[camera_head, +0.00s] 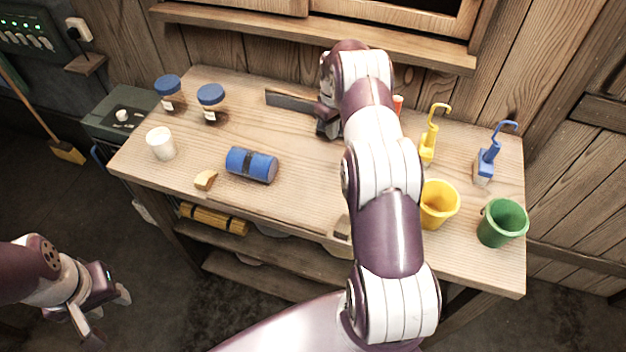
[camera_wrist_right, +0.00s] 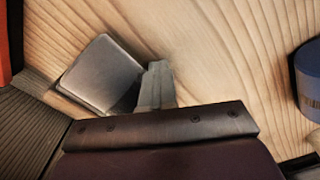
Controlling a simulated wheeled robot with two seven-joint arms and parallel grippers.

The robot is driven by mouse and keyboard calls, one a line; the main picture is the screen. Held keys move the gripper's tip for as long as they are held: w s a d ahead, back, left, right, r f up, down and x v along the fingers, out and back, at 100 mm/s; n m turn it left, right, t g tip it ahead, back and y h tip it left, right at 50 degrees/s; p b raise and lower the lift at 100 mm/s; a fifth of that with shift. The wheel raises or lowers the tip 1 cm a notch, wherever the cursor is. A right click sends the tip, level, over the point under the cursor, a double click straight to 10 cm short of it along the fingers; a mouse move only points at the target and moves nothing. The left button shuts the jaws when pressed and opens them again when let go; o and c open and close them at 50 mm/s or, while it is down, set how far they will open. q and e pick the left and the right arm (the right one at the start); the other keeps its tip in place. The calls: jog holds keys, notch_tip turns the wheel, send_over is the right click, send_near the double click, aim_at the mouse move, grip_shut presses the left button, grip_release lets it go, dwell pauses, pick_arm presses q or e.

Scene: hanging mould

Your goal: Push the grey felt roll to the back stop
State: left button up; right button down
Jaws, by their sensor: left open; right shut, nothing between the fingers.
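I cannot make out a grey felt roll for sure in either view; my right arm covers the middle of the bench. A dark grey bar (camera_head: 290,100), perhaps the back stop, stands toward the back of the bench. My right gripper (camera_head: 326,130) is at its right end, its fingers mostly hidden in the head view. In the right wrist view its fingers (camera_wrist_right: 156,86) are shut and empty, over the wood. A grey, rounded square piece (camera_wrist_right: 102,75) lies close beside them; I cannot tell what it is. My left gripper (camera_head: 110,317) is open and empty, off the bench's front left.
On the bench (camera_head: 300,185) are a blue roll (camera_head: 252,165), two blue-lidded jars (camera_head: 212,104), a white cup (camera_head: 161,143), a tan block (camera_head: 206,180), yellow (camera_head: 438,205) and green (camera_head: 503,222) buckets, and yellow (camera_head: 430,135) and blue (camera_head: 488,160) hooked tools. A yellow roll (camera_head: 212,219) lies below.

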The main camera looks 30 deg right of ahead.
jog(key=shift+w+a+r+p, duration=0.2)
jog(key=shift+w+r+p, duration=0.15)
jog(key=shift+w+r, duration=0.15)
jog(key=shift+a, duration=0.2)
jog(key=shift+s+a+f+p, duration=0.3)
jog(key=shift+s+p, duration=0.15)
jog(key=shift+s, duration=0.1)
jog(key=shift+s+a+r, duration=0.1)
jog(key=shift+r, duration=0.1)
pick_arm(q)
notch_tip(320, 180, up, 7)
jog(key=w+p, duration=0.1)
jog(key=p, duration=0.4)
jog(key=shift+d+r+p, duration=0.15)
jog(key=shift+r+p, duration=0.05)
jog(key=shift+p, duration=0.15)
pick_arm(e)
notch_tip(320, 180, up, 6)
jog(key=s+a, duration=0.2)
jog(key=shift+s+a+r, duration=0.15)
jog(key=shift+a+r, duration=0.05)
jog(key=shift+r, duration=0.05)
